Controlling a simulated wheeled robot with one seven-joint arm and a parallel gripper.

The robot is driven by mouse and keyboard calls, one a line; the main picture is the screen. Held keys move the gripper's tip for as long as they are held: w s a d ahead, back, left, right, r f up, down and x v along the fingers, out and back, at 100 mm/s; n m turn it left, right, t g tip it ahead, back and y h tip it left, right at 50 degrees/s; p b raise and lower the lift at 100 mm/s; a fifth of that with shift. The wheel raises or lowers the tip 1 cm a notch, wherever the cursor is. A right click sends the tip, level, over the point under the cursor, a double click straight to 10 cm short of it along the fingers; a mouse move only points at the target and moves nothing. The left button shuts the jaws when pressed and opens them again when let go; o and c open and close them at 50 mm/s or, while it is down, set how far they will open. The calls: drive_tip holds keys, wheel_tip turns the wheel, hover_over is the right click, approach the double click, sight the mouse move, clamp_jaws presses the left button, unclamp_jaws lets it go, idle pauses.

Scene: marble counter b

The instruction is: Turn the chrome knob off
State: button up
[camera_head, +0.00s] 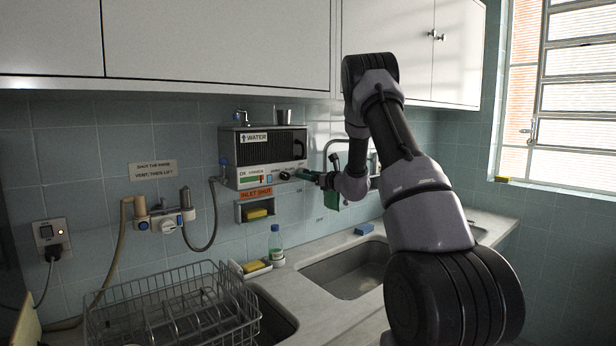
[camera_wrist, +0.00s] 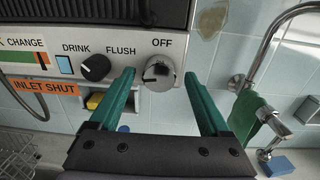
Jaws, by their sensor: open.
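The chrome knob (camera_wrist: 158,82) is on the front of the water unit (camera_head: 255,150), under the printed word OFF. In the wrist view it is round and silvery with a dark mark on its face; I cannot tell surely which way it points. My gripper (camera_wrist: 158,72) is open, its two green fingers pointing at the panel with the knob between the fingertips in the picture. I see no clear contact with the knob. In the head view my gripper (camera_head: 309,175) is at the right end of the panel and hides the knob.
A black knob (camera_wrist: 95,67) sits left of the chrome one, between DRINK and FLUSH. A metal tap (camera_wrist: 238,82) curves up at the right. Below are an orange INLET SHUT label (camera_head: 255,192), a sponge niche, a bottle (camera_head: 276,243), a dish rack (camera_head: 170,310) and sinks.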

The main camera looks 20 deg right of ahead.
drive_tip(key=shift+w+a, duration=0.1)
drive_tip(key=shift+w, duration=0.1)
clamp_jaws()
